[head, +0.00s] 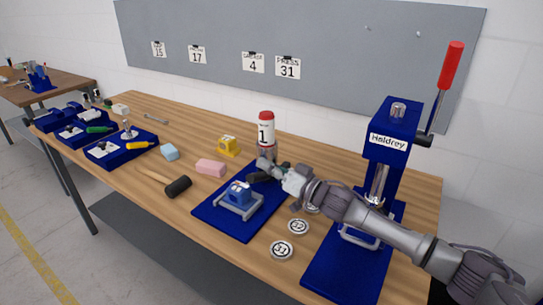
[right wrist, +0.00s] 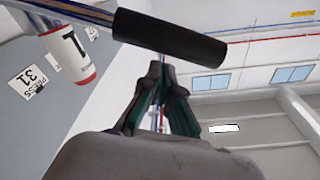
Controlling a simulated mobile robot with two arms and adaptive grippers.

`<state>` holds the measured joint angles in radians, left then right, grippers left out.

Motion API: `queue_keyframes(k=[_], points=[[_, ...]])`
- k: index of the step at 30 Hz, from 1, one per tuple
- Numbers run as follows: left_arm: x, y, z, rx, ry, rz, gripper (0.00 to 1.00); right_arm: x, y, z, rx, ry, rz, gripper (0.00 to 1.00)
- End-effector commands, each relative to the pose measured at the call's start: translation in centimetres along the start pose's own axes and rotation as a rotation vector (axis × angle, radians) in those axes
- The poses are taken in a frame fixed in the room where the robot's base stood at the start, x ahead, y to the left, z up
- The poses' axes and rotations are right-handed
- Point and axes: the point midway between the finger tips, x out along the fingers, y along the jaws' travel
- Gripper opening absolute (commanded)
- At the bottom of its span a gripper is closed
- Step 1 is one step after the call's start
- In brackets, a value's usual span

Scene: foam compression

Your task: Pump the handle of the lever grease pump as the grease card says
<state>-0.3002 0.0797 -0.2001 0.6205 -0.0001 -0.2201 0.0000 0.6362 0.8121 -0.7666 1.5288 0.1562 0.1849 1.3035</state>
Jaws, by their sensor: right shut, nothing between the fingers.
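The lever grease pump has a blue body (head: 239,193) on a blue base plate (head: 212,210), and a white-and-red cylinder marked "1" (head: 265,132) stands behind it. The cylinder also shows in the right wrist view (right wrist: 68,52). The black handle grip (right wrist: 170,38) sits on a metal rod in the right wrist view. The grease card (head: 253,62) on the grey board reads 4. My right gripper (head: 272,170) is at the pump, partly hiding the handle. Its fingertips (right wrist: 160,68) are shut and empty, just short of or against the grip; contact is unclear. My left gripper is out of view.
A blue "Haldrey" lever press (head: 391,150) with a red handle (head: 450,65) stands at the right, behind my forearm. Round numbered discs (head: 281,250) lie in front. A mallet (head: 178,187), pink block (head: 211,168) and yellow block (head: 229,146) lie left of the pump.

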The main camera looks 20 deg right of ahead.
Motion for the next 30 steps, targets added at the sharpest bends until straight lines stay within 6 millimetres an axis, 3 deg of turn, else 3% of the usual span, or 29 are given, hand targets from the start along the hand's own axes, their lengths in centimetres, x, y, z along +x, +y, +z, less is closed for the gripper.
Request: queue_keyframes(k=[17,25,30], points=[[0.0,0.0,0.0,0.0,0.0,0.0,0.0,-0.5,0.0,1.6,-0.011,0.0,-0.002,0.0],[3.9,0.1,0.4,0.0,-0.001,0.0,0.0,-1.4,0.6,8.2,-0.271,-0.001,-0.038,0.0],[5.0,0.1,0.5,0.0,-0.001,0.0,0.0,-1.8,1.1,10.7,-0.351,-0.001,-0.049,0.0]])
